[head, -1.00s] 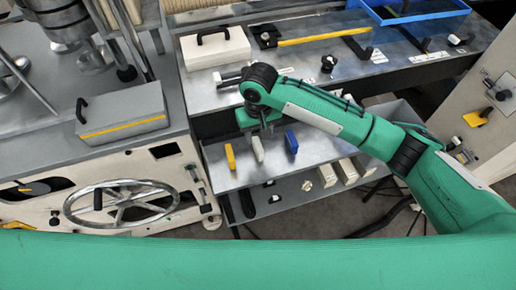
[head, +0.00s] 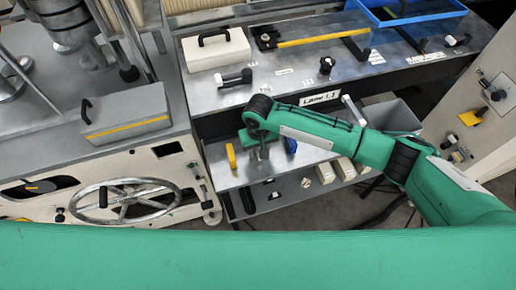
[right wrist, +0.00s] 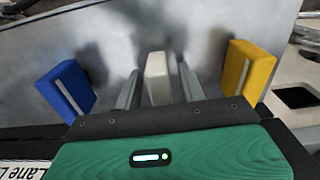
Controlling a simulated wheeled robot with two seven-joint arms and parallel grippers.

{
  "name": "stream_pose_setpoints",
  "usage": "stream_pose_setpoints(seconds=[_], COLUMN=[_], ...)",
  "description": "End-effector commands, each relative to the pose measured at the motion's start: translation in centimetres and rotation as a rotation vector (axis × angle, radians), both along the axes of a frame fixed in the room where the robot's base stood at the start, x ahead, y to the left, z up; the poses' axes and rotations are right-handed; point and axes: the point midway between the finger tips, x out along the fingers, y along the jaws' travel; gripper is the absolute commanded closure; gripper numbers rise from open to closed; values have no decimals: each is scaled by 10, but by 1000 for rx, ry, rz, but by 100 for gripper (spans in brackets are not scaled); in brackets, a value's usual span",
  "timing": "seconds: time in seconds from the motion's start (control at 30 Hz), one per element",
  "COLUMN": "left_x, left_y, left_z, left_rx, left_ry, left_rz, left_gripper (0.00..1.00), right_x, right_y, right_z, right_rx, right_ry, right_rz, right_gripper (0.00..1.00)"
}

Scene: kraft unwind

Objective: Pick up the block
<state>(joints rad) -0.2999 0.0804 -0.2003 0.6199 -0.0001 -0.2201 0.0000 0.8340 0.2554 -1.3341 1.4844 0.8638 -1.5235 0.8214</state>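Three small blocks stand in a row on a grey shelf (head: 222,178). The yellow block (head: 231,156) is on the left and the blue block (head: 291,143) on the right in the head view. My right gripper (head: 262,154) is low over the middle of the row and hides the white block there. In the right wrist view the white block (right wrist: 157,78) stands between the two open fingers of the gripper (right wrist: 158,72), with a gap on each side. There the blue block (right wrist: 67,90) is at left and the yellow block (right wrist: 247,72) at right. My left gripper is not in view.
A grey worktop (head: 225,97) overhangs the shelf behind, with a white handled box (head: 215,50) and blue tray (head: 410,12). Several white boxes (head: 326,172) sit lower right. A machine with a handwheel (head: 122,202) stands at left.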

Motion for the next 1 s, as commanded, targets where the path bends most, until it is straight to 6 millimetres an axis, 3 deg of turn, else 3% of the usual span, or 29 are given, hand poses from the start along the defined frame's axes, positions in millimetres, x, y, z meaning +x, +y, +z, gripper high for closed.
stream_pose_setpoints(seconds=[0.03, 0.2, 0.67, 0.87, 1.0], left_x=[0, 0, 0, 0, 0], left_y=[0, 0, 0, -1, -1], left_z=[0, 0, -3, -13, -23], left_rx=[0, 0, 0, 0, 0], left_ry=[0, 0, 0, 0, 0], left_rz=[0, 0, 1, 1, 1], left_gripper=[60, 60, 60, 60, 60], right_x=[0, 0, 1, 1, 1], right_y=[0, 0, 1, 1, 1], right_z=[0, 0, 11, 43, 82], right_rx=[0, 0, 2, 4, 5], right_ry=[0, 0, -2, -4, -6], right_rz=[0, 0, 1, 2, 3], right_gripper=[70, 100, 100, 100, 100])
